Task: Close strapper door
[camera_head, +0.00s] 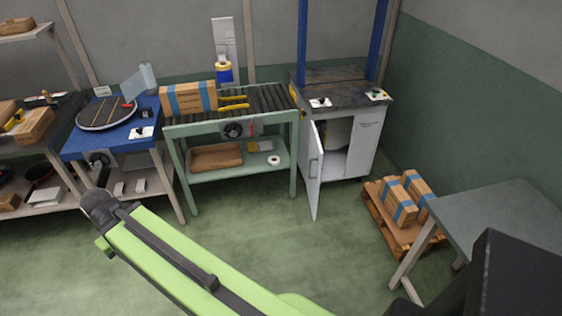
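The strapper (372,130) is a white cabinet with a dark top between two blue posts, at the back right of centre. Its white door (314,175) stands open, swung out toward me, with a handle on its face. The cabinet's inside shows to the right of the door, with a pale roll in it. My green arm reaches from the lower right toward the left. Its dark end (100,209) is well to the left of the door, apart from it. The fingers of my gripper cannot be made out.
A green roller conveyor (195,140) with a strapped box (188,98) stands left of the strapper. A blue table (110,148) is further left. A pallet (398,228) with boxes and a grey table (505,215) stand at right. The floor before the door is clear.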

